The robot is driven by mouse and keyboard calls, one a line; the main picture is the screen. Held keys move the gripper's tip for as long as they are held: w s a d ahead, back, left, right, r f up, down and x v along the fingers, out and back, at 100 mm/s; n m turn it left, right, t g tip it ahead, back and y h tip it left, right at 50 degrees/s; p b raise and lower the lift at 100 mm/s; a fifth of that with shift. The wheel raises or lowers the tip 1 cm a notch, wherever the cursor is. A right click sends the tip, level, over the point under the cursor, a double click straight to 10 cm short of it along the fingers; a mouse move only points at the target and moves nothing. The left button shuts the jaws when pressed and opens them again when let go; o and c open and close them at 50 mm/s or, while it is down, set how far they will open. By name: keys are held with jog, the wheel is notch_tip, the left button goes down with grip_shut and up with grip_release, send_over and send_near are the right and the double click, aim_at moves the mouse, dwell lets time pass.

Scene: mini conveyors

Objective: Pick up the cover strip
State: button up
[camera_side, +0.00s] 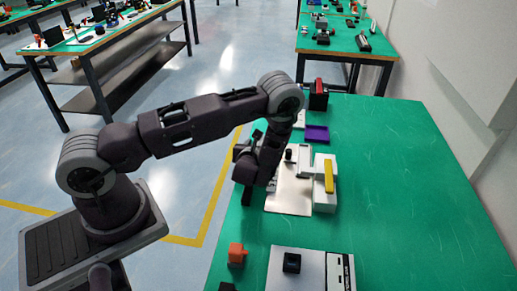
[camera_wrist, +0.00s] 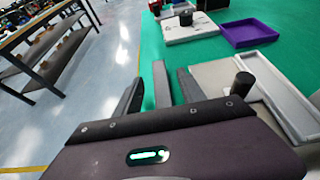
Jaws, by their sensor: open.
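I cannot tell for sure which piece is the cover strip. A yellow strip (camera_side: 328,177) lies on a pale grey block (camera_side: 325,201) in the side view, right of my arm. A light grey shallow tray-like piece (camera_wrist: 285,98) is at the right of the wrist view, behind a short black post (camera_wrist: 243,85). My gripper (camera_wrist: 160,88) is open over the green table's edge side, left of these pieces and apart from them. In the side view, my wrist partly hides the fingers.
A white base plate (camera_side: 289,197) lies beside my wrist. A purple tray (camera_side: 317,134) and a black-and-red object (camera_side: 318,96) stand farther back. An orange block (camera_side: 236,254) and a white unit (camera_side: 340,274) are near the front. The table's right side is clear.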

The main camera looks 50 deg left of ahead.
jog(key=x, duration=0.3)
jog(key=shift+w+a+f, duration=0.1)
jog(key=shift+f, duration=0.05)
grip_shut()
jog(key=r, duration=1)
jog(key=shift+d, duration=0.3)
jog(key=s+d+r+m+t+h, duration=0.1)
jog(key=s+d+r, duration=0.3)
jog(key=d, duration=0.4)
jog(key=s+d+r+m+t+h, duration=0.1)
jog(key=s+d+r, duration=0.3)
jog(key=d, duration=0.4)
jog(key=shift+s+d+r+m+h, duration=0.2)
jog(key=shift+d+r+m+h, duration=0.2)
jog(key=shift+m+h, duration=0.15)
